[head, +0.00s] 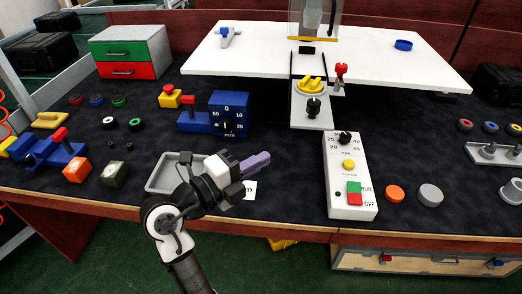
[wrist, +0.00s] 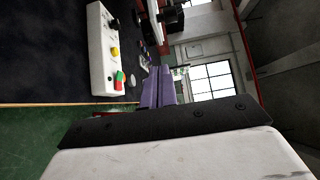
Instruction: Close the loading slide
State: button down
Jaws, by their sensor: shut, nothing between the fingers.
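A light grey slide plate (head: 312,112) sticks out toward me from under the front edge of the white table, below the clear guard of the machine. I take it for the loading slide. It carries a yellow part (head: 311,87) and a black knob (head: 313,107). My gripper (head: 262,160) has purple fingers, which are shut and empty. In the head view it is above the front of the bench, lower left of the slide and apart from it. The purple fingers also show in the wrist view (wrist: 158,86); I cannot make out the slide there.
A white control box (head: 349,180) with a knob and buttons stands right of my gripper; it shows in the wrist view (wrist: 103,50). A blue gauge block (head: 229,113) stands left of the slide. A red-knobbed lever (head: 341,70) stands beside it. A grey tray (head: 165,177) lies behind my arm.

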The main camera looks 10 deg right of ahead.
jog(key=p, duration=0.3)
send_near(299, 127)
jog(key=s+d, duration=0.2)
jog(key=d, duration=0.2)
jog(key=shift+w+d+r+p, duration=0.15)
jog(key=shift+w+p, duration=0.25)
jog(key=shift+w, duration=0.4)
jog(key=shift+w+d+f+p, duration=0.1)
jog(key=shift+w+d+p, duration=0.25)
jog(key=shift+w, duration=0.4)
jog(key=shift+w+d+r+p, duration=0.15)
jog(key=shift+w+p, duration=0.3)
jog(key=shift+w, duration=0.35)
jog(key=shift+w+f, duration=0.1)
jog(key=shift+w, duration=0.05)
jog(key=w+b, duration=0.2)
jog(key=w+d+b, duration=0.1)
jog(key=w+b, duration=0.1)
jog(key=shift+d, duration=0.15)
jog(key=shift+s, duration=0.1)
